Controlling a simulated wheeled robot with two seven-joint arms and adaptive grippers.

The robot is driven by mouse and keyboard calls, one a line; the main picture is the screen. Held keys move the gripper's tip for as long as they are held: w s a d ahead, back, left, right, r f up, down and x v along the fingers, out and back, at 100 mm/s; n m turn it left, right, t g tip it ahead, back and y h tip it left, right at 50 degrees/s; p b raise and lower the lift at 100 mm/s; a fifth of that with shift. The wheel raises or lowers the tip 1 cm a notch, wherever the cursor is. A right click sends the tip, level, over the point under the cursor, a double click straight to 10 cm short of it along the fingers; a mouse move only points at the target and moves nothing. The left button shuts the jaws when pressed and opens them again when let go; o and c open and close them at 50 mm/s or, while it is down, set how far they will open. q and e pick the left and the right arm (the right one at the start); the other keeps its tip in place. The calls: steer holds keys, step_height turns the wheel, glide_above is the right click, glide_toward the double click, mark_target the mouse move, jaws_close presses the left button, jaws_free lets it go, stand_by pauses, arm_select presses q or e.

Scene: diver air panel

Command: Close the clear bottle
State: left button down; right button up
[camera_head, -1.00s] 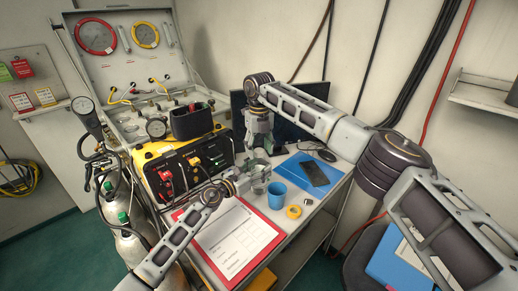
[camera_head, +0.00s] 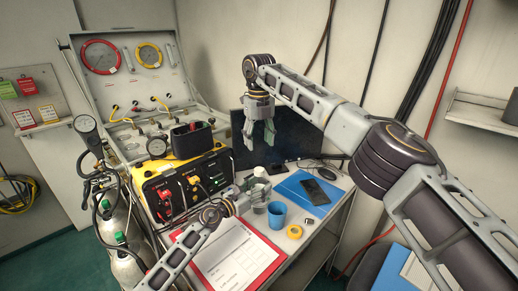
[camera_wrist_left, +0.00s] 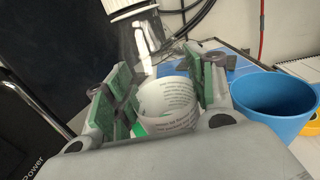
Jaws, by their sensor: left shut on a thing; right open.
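My left gripper (camera_head: 256,192) is low over the desk beside the yellow-and-black panel box. It is shut on the clear bottle (camera_wrist_left: 168,108), whose white printed label shows between the green finger pads in the left wrist view. A small white top (camera_head: 260,171) shows just above the left fingers in the head view; whether it is a seated cap cannot be told. My right gripper (camera_head: 259,134) points down, open and empty, in front of the dark monitor and above the bottle, apart from it.
A blue cup (camera_head: 277,212) stands close beside the left gripper. A yellow tape roll (camera_head: 294,232) and a small grey piece (camera_head: 309,222) lie near it. A phone (camera_head: 316,191) lies on a blue folder. A red clipboard (camera_head: 278,259) covers the desk's front.

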stand_by(0.4)
arm_select(q)
steer(key=shift+c, duration=2.2)
jaws_free()
steer(key=shift+s+a, duration=0.1)
steer(key=shift+a, duration=0.05)
steer(key=v, duration=1.1)
steer(key=shift+s+a, duration=0.2)
